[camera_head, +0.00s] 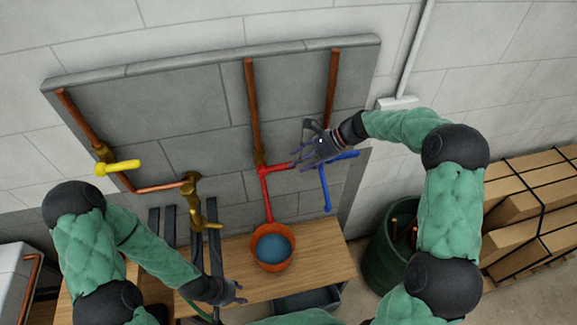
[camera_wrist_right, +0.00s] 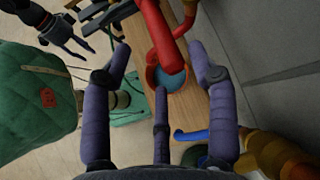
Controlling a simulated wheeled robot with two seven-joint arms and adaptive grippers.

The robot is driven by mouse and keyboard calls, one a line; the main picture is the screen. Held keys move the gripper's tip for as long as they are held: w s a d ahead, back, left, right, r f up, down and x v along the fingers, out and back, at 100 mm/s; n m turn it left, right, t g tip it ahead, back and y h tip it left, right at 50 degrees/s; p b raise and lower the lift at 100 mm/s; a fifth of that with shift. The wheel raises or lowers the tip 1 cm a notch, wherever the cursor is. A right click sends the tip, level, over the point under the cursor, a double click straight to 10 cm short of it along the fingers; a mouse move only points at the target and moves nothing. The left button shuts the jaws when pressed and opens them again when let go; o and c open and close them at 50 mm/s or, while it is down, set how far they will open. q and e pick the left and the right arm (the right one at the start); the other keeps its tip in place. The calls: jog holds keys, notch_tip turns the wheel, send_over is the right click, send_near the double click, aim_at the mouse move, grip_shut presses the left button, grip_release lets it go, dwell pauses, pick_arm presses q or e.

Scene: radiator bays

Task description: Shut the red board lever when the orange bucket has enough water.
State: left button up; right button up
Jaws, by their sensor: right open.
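The red lever (camera_head: 277,167) sits on a copper pipe at the wall board, with a red spout (camera_head: 267,200) running down toward the orange bucket (camera_head: 287,264). The bucket stands on the wooden bench and holds blue water a little below its rim. In the right wrist view the red tap (camera_wrist_right: 158,32) lies beyond my fingers, with the bucket (camera_wrist_right: 152,78) below it. My right gripper (camera_head: 298,152) is open beside the red lever; contact cannot be told. My left gripper (camera_head: 240,292) is low near the bench front, its fingers apart in the wrist view (camera_wrist_right: 88,46).
A blue tap (camera_head: 325,185) is just right of the red one. A yellow lever (camera_head: 118,167) and a brass valve (camera_head: 192,190) are further left. The bench (camera_head: 325,255) is bare right of the bucket. A green bin (camera_head: 382,250) and cartons (camera_head: 530,205) stand at right.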

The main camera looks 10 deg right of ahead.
jog(key=v, duration=0.5)
jog(key=shift+d+r, duration=0.2)
jog(key=shift+d, duration=0.15)
jog(key=shift+f, duration=0.1)
